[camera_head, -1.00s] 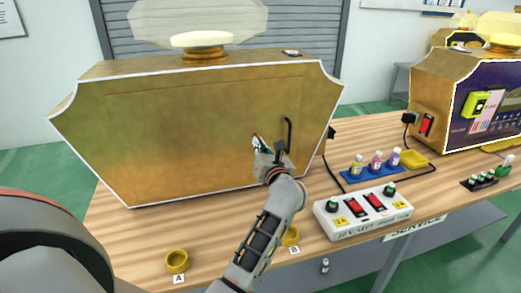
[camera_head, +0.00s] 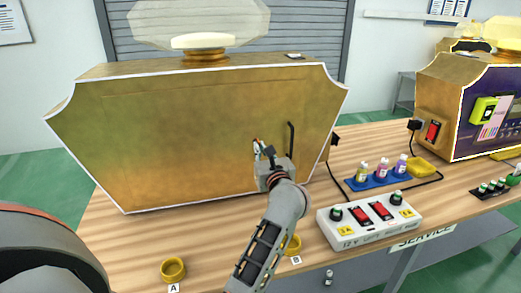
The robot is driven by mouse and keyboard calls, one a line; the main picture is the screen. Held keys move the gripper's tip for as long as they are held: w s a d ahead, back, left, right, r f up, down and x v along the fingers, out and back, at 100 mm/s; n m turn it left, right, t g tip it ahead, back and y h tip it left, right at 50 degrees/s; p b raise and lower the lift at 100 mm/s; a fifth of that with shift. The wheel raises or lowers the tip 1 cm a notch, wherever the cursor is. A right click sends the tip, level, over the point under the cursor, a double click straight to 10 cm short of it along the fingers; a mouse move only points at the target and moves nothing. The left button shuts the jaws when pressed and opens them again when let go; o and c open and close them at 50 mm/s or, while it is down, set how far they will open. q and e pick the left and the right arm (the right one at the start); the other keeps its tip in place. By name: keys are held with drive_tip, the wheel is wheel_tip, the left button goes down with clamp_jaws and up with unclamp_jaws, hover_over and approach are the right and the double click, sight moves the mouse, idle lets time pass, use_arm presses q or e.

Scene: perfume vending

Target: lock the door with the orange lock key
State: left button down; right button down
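The door is the gold back panel (camera_head: 190,140) of a large vending machine, flush in its frame. A dark upright handle (camera_head: 291,138) is on its right part. My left gripper (camera_head: 262,150) is at the panel, just left of the handle and apart from it. Its fingertips point at the panel and are close together. A small pale and orange-red bit (camera_head: 256,146) shows at the tips; it may be the orange lock key, but it is too small to tell. The lock is hidden behind the gripper. My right gripper is out of view.
A white power strip (camera_head: 355,236) with red switches lies right of my arm. Behind it is a blue tray (camera_head: 360,187) with small bottles. Yellow rings (camera_head: 173,269) lie at the table's front. A second machine (camera_head: 437,90) stands at right.

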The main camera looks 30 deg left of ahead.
use_arm(q)
drive_tip(key=c, duration=2.3)
unclamp_jaws()
drive_tip(key=v, duration=0.7)
drive_tip(key=shift+s+d, duration=0.2)
